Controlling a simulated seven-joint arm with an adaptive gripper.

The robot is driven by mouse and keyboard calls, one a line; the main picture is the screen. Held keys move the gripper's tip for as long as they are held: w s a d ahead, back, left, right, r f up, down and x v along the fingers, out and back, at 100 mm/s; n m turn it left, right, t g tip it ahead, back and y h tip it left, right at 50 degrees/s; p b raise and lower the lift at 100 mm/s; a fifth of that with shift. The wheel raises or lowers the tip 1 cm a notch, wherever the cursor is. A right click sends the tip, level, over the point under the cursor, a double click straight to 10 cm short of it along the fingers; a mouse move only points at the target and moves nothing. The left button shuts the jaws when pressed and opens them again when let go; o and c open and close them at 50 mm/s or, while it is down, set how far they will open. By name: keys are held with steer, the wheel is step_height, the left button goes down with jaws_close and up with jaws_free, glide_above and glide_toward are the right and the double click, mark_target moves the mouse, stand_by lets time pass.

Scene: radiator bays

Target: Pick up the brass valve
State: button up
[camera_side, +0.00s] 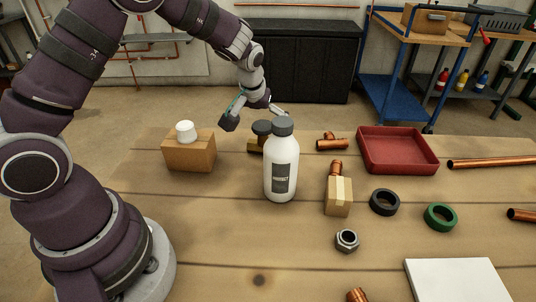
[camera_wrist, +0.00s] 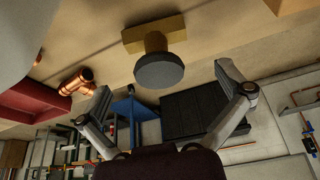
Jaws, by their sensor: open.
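The brass valve (camera_side: 255,145) stands on the wooden table behind the white bottle (camera_side: 281,175), which hides part of it in the side view. It has a dark round handle on top. In the wrist view the brass valve (camera_wrist: 155,42) shows upside down, with its square base on the table and its dark disc handle toward the fingers. My gripper (camera_side: 256,114) is open and empty, above and around the sides of the valve's handle as seen from the side. In the wrist view my gripper (camera_wrist: 163,80) has its fingers spread on either side of the handle; contact cannot be told.
A cardboard box (camera_side: 188,153) with a white cap on top stands left of the valve. A copper tee (camera_side: 331,143) and a red tray (camera_side: 397,150) are to its right.

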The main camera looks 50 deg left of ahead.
mark_target(263, 137)
steer(key=x, duration=0.5)
steer(key=shift+s+d+f, duration=0.1)
steer(key=shift+s+d, duration=0.05)
steer(key=shift+d, duration=0.1)
steer(key=c, duration=1.2)
